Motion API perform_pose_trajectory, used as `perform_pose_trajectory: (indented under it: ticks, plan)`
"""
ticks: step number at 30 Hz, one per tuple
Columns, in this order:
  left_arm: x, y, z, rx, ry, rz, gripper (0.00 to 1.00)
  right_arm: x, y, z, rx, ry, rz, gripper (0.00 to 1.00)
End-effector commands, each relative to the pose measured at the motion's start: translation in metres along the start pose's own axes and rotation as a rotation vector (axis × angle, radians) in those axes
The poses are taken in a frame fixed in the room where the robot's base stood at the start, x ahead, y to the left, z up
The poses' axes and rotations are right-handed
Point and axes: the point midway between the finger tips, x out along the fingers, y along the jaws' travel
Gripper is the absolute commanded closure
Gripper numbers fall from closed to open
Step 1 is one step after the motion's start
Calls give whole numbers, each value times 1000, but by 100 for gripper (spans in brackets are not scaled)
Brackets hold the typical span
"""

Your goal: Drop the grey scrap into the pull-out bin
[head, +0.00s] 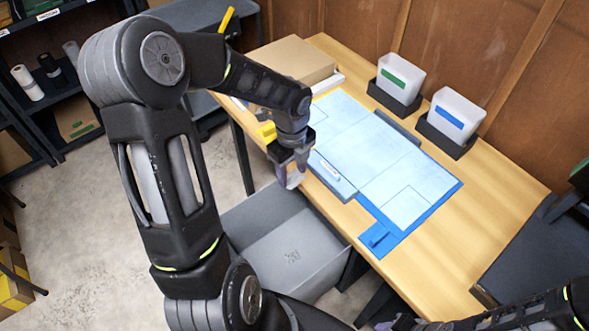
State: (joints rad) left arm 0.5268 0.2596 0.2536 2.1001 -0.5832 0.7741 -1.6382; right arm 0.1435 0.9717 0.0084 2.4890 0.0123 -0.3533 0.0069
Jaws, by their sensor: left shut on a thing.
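My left gripper (290,178) points down at the front edge of the table, above the far end of the pull-out bin. It is shut on a small pale grey piece, the grey scrap (295,180), which shows only partly between the fingers. The pull-out bin (330,262) is a grey open box standing out below the table's front edge. A small dark mark shows on its floor; I cannot tell what it is. My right gripper (398,323) is partly in view at the bottom edge, and its jaws are not clear.
The wooden table (500,215) carries a blue mat with pale panels (375,150), a grey block with a label (332,175), a cardboard box (287,60) and two white bins, green-labelled (402,72) and blue-labelled (455,108). Dark shelves stand left.

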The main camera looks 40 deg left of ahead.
Motion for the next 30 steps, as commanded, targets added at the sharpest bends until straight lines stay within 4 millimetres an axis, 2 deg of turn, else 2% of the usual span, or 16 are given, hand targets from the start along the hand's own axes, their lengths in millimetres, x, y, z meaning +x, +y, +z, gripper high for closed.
perform_pose_trajectory:
  ticks: [13,26,27,30]
  plan:
    - [51,0,0,-2,0,1,88,40,11,-6,-9,12,-14,64]
    - [56,0,0,-1,0,0,88,43,11,-6,-11,14,-16,64]
    - [56,0,0,-1,0,0,49,43,11,-6,-11,14,-16,64]
    - [56,0,0,-1,0,0,41,43,11,-6,-11,14,-16,64]
